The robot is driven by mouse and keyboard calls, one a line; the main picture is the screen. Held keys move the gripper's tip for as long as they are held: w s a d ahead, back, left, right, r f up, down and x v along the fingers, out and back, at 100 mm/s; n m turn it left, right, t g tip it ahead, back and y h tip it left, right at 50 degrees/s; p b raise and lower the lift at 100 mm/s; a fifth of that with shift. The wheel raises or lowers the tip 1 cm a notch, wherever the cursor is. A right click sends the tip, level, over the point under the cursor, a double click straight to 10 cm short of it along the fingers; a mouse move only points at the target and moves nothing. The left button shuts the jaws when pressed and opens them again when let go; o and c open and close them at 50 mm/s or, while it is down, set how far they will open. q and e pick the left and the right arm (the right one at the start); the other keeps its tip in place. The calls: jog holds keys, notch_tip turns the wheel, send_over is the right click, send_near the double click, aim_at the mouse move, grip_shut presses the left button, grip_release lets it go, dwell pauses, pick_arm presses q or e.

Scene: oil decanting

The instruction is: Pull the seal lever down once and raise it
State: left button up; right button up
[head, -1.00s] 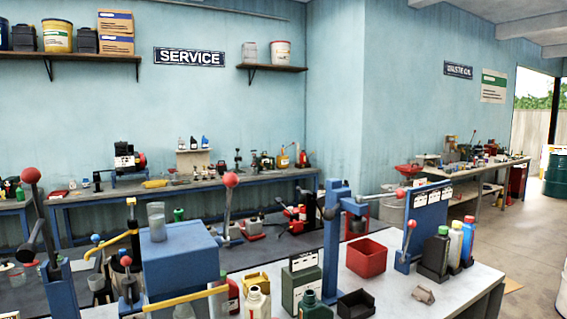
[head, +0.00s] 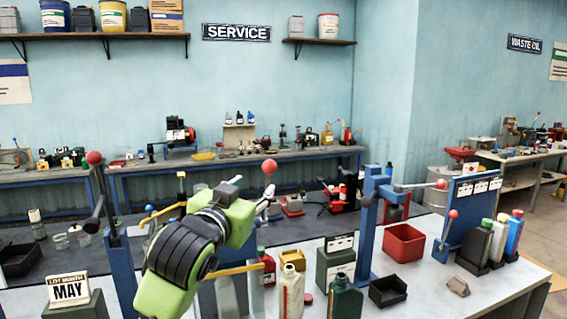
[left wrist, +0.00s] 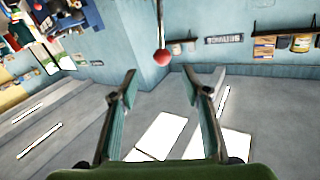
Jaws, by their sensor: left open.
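Several levers with round red knobs stand on the benches; I cannot tell from labels which is the seal lever. One lever's red knob (head: 269,167) stands just beyond the end of my green left arm in the head view. In the left wrist view a red knob (left wrist: 162,57) on a thin rod lies ahead of my left gripper (left wrist: 159,75), roughly centred between its open fingertips and apart from them. In the head view the left gripper (head: 258,203) shows only partly at the arm's end. The right gripper is not in view.
Another red-knobbed lever (head: 94,157) stands at left on a blue post. At right are a blue press stand (head: 369,225), a red bin (head: 404,243), a small lever (head: 453,214) and several bottles. A green bottle (head: 345,298) and a cream bottle (head: 291,292) stand in front.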

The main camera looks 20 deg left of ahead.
aim_at(268, 169)
pick_arm(q)
jog(key=w+p, duration=0.2)
jog(key=w, duration=0.2)
jog(key=w+r+p, duration=0.1)
jog(key=w+p, duration=0.1)
jog(key=w, duration=0.2)
jog(key=w+p, duration=0.2)
jog(key=w, duration=0.3)
jog(key=shift+a+r, duration=0.1)
jog(key=shift+r, duration=0.05)
jog(key=shift+w, duration=0.4)
jog(key=shift+c, duration=0.3)
grip_shut()
